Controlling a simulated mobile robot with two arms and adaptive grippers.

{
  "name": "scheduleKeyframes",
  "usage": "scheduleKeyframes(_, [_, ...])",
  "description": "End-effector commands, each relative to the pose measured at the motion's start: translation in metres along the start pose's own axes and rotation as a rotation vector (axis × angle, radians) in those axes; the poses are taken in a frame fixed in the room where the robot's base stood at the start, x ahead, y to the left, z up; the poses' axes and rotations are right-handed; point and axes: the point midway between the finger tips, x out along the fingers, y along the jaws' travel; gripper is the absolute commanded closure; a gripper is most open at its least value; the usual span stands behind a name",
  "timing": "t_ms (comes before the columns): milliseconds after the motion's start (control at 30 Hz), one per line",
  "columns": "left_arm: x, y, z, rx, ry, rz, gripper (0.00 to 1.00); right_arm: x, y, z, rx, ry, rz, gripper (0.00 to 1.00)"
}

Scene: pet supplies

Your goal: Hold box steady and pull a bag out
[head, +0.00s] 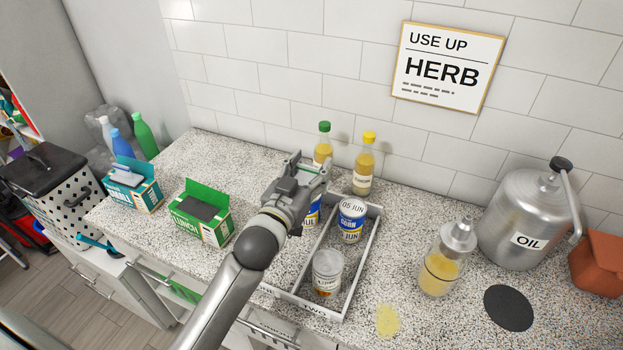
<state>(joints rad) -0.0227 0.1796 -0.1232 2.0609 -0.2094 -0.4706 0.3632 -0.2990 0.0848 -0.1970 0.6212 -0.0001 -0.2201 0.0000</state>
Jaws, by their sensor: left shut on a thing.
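A blue box (145,193) labelled SMALL stands open at the left of the counter, with a white and blue bag (122,178) showing at its opening. A green box (216,233) labelled LUNCH stands to its right, lid raised, with a dark bag (199,207) at its opening. My left gripper (312,182) is well right of both boxes, over the back left of a grey tray (290,296). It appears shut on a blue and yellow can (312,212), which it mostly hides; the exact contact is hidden. My right gripper is not in view.
At the right are a jar (439,272), a metal oil can (525,215) and a black disc (508,308). Counter between boxes and tray is clear.

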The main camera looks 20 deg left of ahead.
Motion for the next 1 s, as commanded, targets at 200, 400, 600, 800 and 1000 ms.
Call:
scheduleKeyframes(200, [0.010,0.002,0.012,0.000,-0.002,0.001,0.77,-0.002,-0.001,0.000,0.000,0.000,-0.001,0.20])
scheduleKeyframes(400, [0.008,0.002,0.037,-0.001,-0.003,0.001,0.77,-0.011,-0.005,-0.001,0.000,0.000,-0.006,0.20])
scheduleKeyframes(600, [0.008,0.002,0.041,0.000,0.001,0.002,0.77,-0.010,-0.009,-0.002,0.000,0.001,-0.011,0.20])
scheduleKeyframes(800, [0.008,0.002,0.044,0.000,0.000,0.002,0.77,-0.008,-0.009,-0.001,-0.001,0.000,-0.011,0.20])
scheduleKeyframes(1000, [0.008,0.001,0.051,0.000,-0.001,0.001,0.77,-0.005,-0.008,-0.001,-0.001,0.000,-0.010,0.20])
